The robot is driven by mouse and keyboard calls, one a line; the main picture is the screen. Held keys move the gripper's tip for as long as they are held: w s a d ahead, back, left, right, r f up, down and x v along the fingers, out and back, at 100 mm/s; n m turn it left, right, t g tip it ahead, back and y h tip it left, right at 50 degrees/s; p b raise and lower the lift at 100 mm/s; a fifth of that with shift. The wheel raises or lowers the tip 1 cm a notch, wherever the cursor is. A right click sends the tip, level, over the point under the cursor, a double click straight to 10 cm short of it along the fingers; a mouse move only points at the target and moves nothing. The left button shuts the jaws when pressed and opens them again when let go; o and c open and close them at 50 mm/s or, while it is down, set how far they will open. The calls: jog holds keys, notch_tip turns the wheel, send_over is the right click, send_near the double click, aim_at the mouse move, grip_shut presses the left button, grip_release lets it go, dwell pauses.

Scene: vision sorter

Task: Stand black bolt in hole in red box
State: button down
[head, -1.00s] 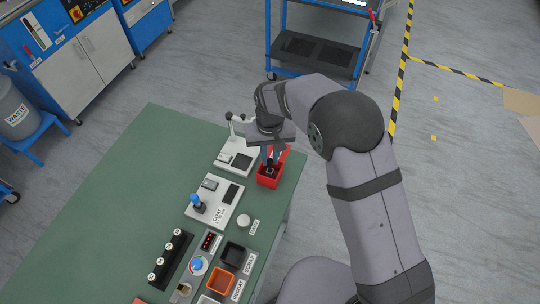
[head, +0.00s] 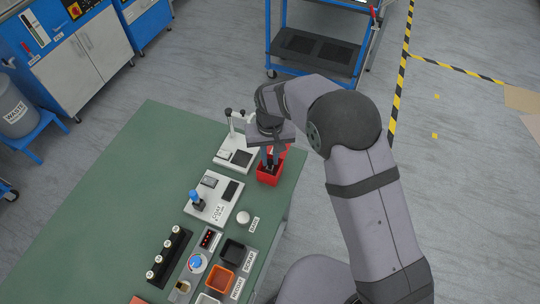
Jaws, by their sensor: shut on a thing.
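The red box (head: 267,180) stands near the right edge of the green table, beside a white fixture. My gripper (head: 270,165) points down over the red box, with its fingertips at the box's opening. Its jaws are shut on a small dark thing, which looks like the black bolt (head: 269,168). The bolt's lower end and the hole are too small and too hidden to make out. I cannot tell whether the bolt is in the hole.
White fixtures (head: 225,213) stand left of and in front of the box. A black rack (head: 168,258), an orange bin (head: 219,279) and a black bin (head: 233,252) sit nearer the front. The table's left part (head: 120,190) is clear.

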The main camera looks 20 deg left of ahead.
aim_at(270, 161)
jog(key=shift+f, duration=0.5)
jog(key=c, duration=1.2)
grip_release()
jog(key=shift+r+p, duration=2.7)
jog(key=shift+r, duration=1.35)
